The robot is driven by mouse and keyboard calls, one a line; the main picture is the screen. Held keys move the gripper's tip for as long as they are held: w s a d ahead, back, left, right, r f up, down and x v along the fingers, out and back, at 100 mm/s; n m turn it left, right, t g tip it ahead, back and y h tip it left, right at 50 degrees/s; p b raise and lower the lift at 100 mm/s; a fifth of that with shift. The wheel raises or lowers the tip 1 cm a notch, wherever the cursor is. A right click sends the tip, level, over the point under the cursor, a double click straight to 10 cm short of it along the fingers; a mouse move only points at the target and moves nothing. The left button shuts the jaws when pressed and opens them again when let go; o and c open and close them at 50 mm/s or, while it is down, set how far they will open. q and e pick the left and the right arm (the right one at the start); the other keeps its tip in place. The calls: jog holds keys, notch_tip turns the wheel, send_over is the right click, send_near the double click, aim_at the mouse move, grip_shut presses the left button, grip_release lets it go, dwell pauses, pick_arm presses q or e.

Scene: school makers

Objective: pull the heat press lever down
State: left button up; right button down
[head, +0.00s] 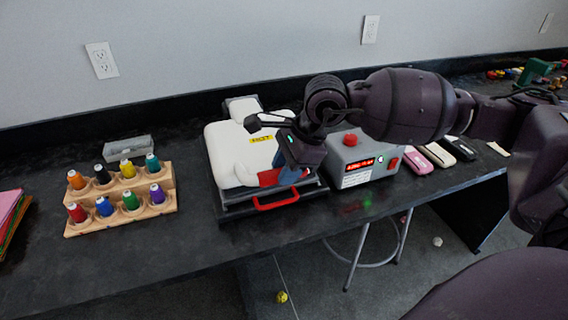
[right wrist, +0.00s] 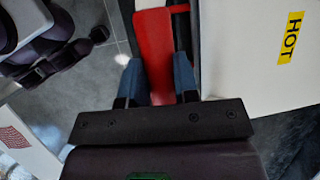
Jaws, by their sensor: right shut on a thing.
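The heat press has a white top (head: 225,148) with a yellow HOT label and sits on the dark bench. Its red lever grip (head: 267,178) shows near the front right of the press, partly hidden by my right gripper (head: 290,174). In the right wrist view the red lever (right wrist: 153,50) passes between the two blue fingers of the right gripper (right wrist: 158,75), which is shut on it. A red loop handle (head: 277,203) shows at the front of the press base, below the gripper. I do not see my left gripper.
A grey control box (head: 358,175) with a red button stands right of the press. A wooden rack (head: 124,215) of thread spools stands to the left. Phone-like cases (head: 438,155) lie further right. A stool (head: 352,262) stands below the bench edge.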

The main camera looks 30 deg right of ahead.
jog(key=shift+s+a+f+g, duration=0.1)
jog(key=shift+s+f+g, duration=0.3)
jog(key=shift+f, duration=0.4)
jog(key=c, duration=0.9)
grip_release()
jog(key=shift+o, duration=0.2)
jog(key=shift+w+r, duration=0.1)
jog(key=shift+r, duration=0.5)
jog(key=p+v, duration=0.1)
jog(key=v, duration=0.9)
jog(key=shift+s+p, duration=0.3)
jog(key=shift+p, duration=0.1)
jog(key=shift+f, duration=0.2)
